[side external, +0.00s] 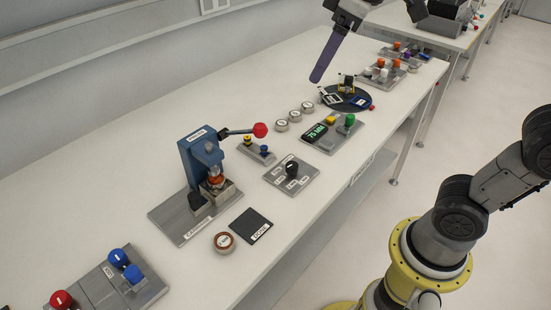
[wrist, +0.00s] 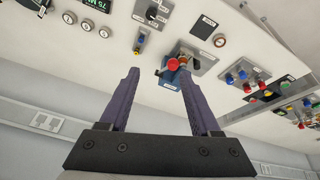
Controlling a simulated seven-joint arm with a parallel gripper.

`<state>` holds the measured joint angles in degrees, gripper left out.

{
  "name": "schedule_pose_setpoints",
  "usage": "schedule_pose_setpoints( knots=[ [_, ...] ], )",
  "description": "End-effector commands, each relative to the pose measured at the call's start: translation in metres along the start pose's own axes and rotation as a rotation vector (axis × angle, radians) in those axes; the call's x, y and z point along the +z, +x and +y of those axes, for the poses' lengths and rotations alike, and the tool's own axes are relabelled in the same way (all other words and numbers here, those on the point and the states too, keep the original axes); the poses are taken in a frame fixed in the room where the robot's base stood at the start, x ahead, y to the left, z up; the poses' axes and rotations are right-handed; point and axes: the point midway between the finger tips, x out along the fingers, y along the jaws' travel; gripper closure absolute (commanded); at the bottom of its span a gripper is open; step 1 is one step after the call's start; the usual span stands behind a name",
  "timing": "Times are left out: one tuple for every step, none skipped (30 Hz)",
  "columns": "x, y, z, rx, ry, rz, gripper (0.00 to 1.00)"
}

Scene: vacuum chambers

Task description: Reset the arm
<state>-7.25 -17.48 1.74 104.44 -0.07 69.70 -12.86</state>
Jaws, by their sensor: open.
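My gripper (side external: 326,57) hangs at the top of the side view, above the far part of the long white table (side external: 130,190). Only one purple finger shows clearly there. In the wrist view my gripper (wrist: 157,78) has two purple fingers standing wide apart with nothing between them. It is open and empty, apart from the things on the table. The wrist view looks across the table from a tilted, upside-down angle.
A blue press (side external: 198,160) with a red-knobbed lever (side external: 260,130) stands mid-table. A round black tray (side external: 346,98), a green-display panel (side external: 315,132), a knob plate (side external: 291,174), a black pad (side external: 251,226) and blue knobs (side external: 118,257) lie around it. The table's left rear is bare.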

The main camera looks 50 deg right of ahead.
Motion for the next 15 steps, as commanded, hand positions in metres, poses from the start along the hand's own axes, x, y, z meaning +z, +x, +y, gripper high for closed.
schedule_pose_setpoints(
  knots=[
    [0.024,-0.004,0.002,0.014,0.039,0.021,0.36],
    [0.037,-0.004,0.002,0.022,0.060,0.032,0.36],
    [0.054,-0.003,0.001,0.032,0.090,0.047,0.36],
    [0.067,-0.001,0.001,0.039,0.113,0.058,0.36],
    [0.080,0.002,0.000,0.046,0.135,0.068,0.36],
    [0.097,0.007,-0.002,0.054,0.164,0.080,0.36],
    [0.108,0.011,-0.004,0.059,0.185,0.088,0.36],
    [0.119,0.016,-0.005,0.063,0.204,0.094,0.36],
    [0.132,0.024,-0.008,0.067,0.227,0.101,0.36],
    [0.140,0.029,-0.010,0.069,0.242,0.103,0.36],
    [0.147,0.035,-0.011,0.070,0.256,0.104,0.36],
    [0.155,0.042,-0.014,0.070,0.270,0.104,0.36],
    [0.160,0.048,-0.015,0.068,0.280,0.101,0.36],
    [0.164,0.053,-0.017,0.067,0.289,0.096,0.36],
    [0.169,0.059,-0.018,0.064,0.300,0.088,0.36]
  ],
)
